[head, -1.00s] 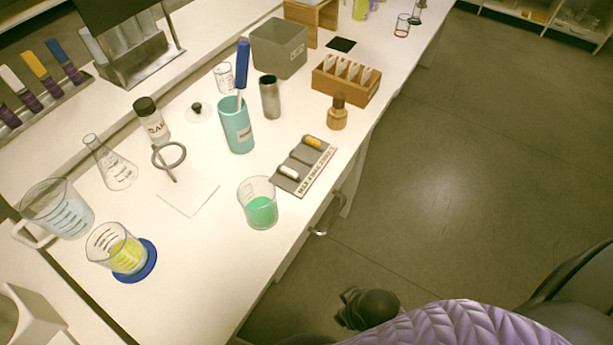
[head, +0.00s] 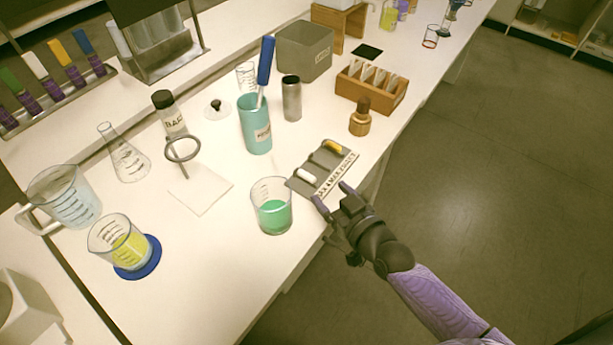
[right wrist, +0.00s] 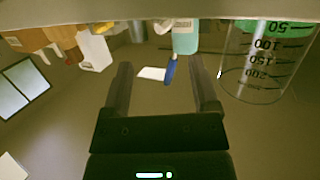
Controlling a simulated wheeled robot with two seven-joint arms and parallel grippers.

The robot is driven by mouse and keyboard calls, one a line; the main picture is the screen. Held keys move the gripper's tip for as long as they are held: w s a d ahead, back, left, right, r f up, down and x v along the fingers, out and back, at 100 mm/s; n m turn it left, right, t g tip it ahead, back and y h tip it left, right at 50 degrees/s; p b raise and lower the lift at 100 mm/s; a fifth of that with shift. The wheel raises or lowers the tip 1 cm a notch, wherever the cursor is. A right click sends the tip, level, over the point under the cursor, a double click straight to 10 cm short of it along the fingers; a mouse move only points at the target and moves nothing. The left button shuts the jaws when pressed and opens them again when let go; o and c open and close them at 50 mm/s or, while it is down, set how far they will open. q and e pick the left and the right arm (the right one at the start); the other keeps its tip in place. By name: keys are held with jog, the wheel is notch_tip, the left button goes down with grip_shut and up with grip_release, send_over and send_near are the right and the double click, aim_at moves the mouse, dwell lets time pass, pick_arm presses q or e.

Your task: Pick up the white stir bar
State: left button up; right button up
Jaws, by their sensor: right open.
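The white stir bar (head: 307,175) lies on the left part of a grey labelled holder (head: 311,189) near the table's front edge. A yellow stir bar (head: 332,147) lies on the same holder, farther back and to the right. My right gripper (head: 331,196) is open and empty, with its fingertips just in front of the holder at the table edge. In the right wrist view its two fingers (right wrist: 163,88) are spread with nothing between them. I cannot make out the white stir bar surely in that view. My left gripper is not in view.
A beaker of green liquid (head: 271,212) stands just left of the holder; it also shows in the right wrist view (right wrist: 262,70). A brown bottle (head: 360,121) and a wooden slide box (head: 372,92) stand behind to the right. A teal cup (head: 256,132) stands behind.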

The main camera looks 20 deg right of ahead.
aim_at(313, 180)
jog(key=b+x, duration=0.1)
jog(key=x, duration=0.3)
jog(key=f+b+x, duration=0.1)
jog(key=x, duration=0.1)
jog(key=shift+a+b, duration=0.3)
jog(key=shift+a, duration=0.05)
jog(key=shift+w+a, duration=0.1)
jog(key=shift+w, duration=0.2)
jog(key=shift+r, duration=0.2)
jog(key=c, duration=0.4)
grip_shut()
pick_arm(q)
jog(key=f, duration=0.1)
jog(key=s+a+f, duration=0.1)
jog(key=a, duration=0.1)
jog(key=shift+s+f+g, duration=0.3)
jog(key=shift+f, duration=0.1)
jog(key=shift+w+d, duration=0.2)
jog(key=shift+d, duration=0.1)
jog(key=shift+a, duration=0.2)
